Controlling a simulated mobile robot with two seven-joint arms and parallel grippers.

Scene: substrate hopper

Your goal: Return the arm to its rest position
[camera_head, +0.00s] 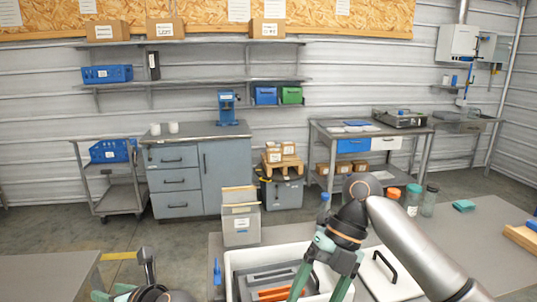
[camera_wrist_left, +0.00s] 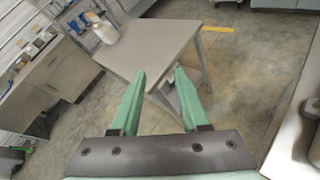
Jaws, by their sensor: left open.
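My left gripper (camera_head: 112,292) is at the bottom left of the head view, partly cut off by the lower edge. In the left wrist view its two green fingers (camera_wrist_left: 160,75) stand apart with nothing between them. A grey table (camera_wrist_left: 165,45) lies beyond the fingertips there. My right gripper (camera_head: 322,284) hangs down over a white bin (camera_head: 234,262) at the front. Its green fingers are spread, and their tips lie at or below the picture's edge. I see nothing held between them.
The grey workbench (camera_head: 480,243) carries jars (camera_head: 412,200), a teal pad (camera_head: 464,206) and a box (camera_head: 241,226). Another table (camera_head: 45,270) is at lower left. Dark and orange items (camera_head: 275,293) lie in the bin. A cart (camera_head: 127,195) and cabinet (camera_head: 225,175) stand behind, across open floor.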

